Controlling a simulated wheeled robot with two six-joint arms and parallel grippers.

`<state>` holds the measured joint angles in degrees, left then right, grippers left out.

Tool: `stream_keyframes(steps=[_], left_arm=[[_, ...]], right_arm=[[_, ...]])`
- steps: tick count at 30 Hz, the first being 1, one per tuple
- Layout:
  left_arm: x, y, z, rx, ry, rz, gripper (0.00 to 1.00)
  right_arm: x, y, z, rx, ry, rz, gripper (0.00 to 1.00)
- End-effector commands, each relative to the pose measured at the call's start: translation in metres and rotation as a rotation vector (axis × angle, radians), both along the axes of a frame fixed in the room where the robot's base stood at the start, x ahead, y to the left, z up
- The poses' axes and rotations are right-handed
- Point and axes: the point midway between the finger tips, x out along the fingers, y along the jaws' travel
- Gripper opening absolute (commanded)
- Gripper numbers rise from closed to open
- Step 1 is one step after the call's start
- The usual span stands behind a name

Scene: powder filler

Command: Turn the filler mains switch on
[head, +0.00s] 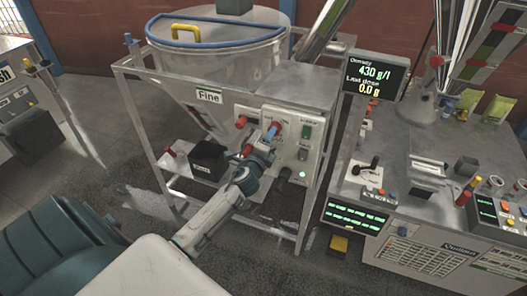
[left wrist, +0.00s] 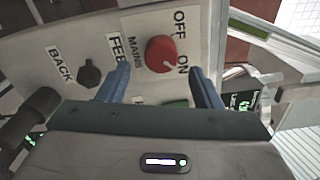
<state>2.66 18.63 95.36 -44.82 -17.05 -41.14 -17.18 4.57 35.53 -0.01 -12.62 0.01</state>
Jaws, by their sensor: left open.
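The mains switch is a round red knob (left wrist: 161,54) on the filler's pale panel, with the labels OFF, ON and MAINS around it. A small pale mark shows at its lower right edge, on the ON side; its exact setting is hard to tell. My left gripper (left wrist: 160,88) is open, its two blue fingers apart below and to either side of the knob, with no clear contact. In the head view my left gripper (head: 268,137) is at the front panel of the filler (head: 298,100) and partly covers the controls. My right gripper is out of view.
A black knob (left wrist: 91,73) marked BACK sits left of the switch. The head view shows the hopper (head: 215,65) marked Fine, a black box (head: 208,158), a display (head: 375,80) and a control bench (head: 400,195) at the right. Frame posts surround the panel.

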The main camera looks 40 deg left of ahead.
Motion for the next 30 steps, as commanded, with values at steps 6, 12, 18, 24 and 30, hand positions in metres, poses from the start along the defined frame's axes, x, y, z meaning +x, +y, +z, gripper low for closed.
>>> stream_keyframes(steps=[6, 12, 18, 24, 30], left_arm=[[-0.043, -0.010, -0.004, 0.002, 0.002, -0.001, 0.59], [-0.066, -0.016, -0.002, 0.002, 0.000, 0.000, 0.59], [-0.072, -0.017, -0.001, 0.001, 0.001, 0.000, 0.59], [-0.071, -0.017, -0.001, 0.001, 0.001, 0.000, 0.59], [-0.071, -0.017, -0.001, 0.001, 0.001, 0.000, 0.59]], right_arm=[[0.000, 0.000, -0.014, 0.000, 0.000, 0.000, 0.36], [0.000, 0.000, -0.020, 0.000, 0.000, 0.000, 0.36], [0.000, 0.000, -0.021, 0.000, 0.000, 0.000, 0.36], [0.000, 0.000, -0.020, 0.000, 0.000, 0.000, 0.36], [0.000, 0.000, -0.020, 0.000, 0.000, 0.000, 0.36]])
